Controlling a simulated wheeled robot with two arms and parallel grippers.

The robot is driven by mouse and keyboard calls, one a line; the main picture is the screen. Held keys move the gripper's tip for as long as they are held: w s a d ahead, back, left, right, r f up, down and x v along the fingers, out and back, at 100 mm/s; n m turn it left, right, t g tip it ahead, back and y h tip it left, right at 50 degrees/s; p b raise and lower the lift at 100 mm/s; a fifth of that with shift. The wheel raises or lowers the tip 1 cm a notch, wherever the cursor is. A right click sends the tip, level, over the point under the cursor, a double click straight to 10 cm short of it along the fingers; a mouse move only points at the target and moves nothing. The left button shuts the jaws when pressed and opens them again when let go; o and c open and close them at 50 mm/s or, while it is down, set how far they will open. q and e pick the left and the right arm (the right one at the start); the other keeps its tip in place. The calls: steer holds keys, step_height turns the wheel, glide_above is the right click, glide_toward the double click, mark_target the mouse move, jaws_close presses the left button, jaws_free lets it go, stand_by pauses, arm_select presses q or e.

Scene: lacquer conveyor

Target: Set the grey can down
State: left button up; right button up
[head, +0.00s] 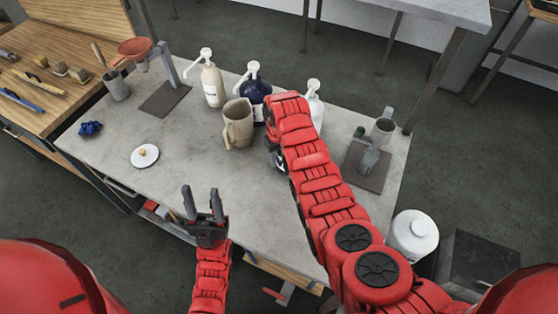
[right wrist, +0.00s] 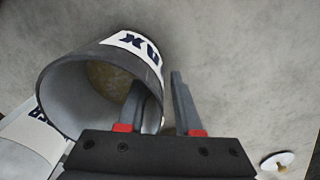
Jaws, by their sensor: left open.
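The grey can (right wrist: 88,98) fills the left of the right wrist view. Its mouth faces the camera, and a white band with dark letters runs round its outside. My right gripper (right wrist: 157,80) has its fingers apart, with one finger across the can's mouth and the other outside its wall. Bare grey surface shows between the wall and the outer finger. In the head view my right arm mostly hides the can and the gripper. I cannot tell whether the can's base touches the table (head: 215,190). My left gripper (head: 203,204) is open and empty near the table's front edge.
A tan jug (head: 238,125), a cream pump bottle (head: 213,85) and a dark blue pump bottle (head: 253,90) stand near the right arm. A white disc (head: 144,156) with a small knob lies at left. The front-middle table is clear.

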step_height(320, 180, up, 4)
steer(key=shift+w+r+b, duration=0.1)
steer(key=shift+r+b, duration=0.05)
steer(key=shift+b, duration=0.85)
step_height(320, 180, up, 6)
steer(key=p, duration=0.3)
steer(key=shift+p, duration=0.35)
steer(key=shift+r+p, duration=0.35)
steer(key=shift+f, duration=0.1)
